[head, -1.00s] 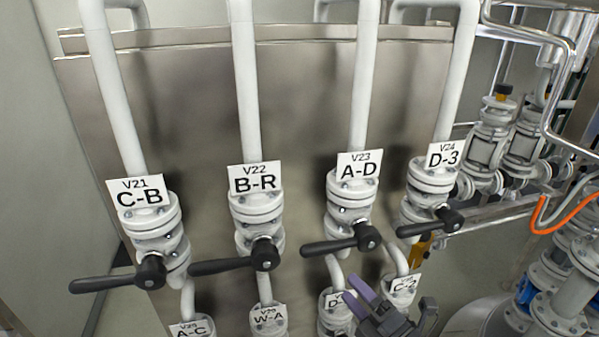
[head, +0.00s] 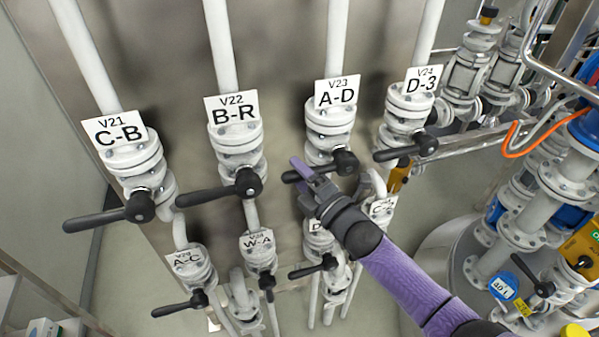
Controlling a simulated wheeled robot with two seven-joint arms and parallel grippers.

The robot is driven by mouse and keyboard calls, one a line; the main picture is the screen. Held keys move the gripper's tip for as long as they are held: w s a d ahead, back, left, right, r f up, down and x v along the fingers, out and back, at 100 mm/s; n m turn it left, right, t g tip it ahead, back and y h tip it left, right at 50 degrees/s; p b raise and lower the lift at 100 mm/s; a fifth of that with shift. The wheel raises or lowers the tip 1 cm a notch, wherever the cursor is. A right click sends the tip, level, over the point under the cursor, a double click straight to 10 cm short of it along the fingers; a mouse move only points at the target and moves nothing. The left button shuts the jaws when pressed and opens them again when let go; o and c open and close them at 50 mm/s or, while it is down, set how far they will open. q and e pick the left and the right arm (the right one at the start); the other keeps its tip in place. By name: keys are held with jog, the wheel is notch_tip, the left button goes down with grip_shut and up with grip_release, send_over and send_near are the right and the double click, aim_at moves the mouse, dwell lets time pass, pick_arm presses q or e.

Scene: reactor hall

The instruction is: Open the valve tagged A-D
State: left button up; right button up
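The valve tagged V23 A-D (head: 330,128) is a white flanged valve on a vertical pipe, with its tag (head: 337,92) above it. Its black lever handle (head: 344,162) points left from the hub, roughly across the pipe. My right gripper (head: 304,177) comes in from the lower right on a purple arm. Its fingers are at the lever's left part and overlap it in the head view. I cannot tell whether they touch it or how far they are apart. The gripper hides part of the lever. My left gripper is not in view.
Neighbouring valves C-B (head: 135,160), B-R (head: 236,145) and D-3 (head: 408,110) have similar black levers pointing left. A lower row includes A-C (head: 190,268) and W-A (head: 258,250), close below. Flanged pipework (head: 550,190) stands at the right.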

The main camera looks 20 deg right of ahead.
grip_shut()
dwell(1.2)
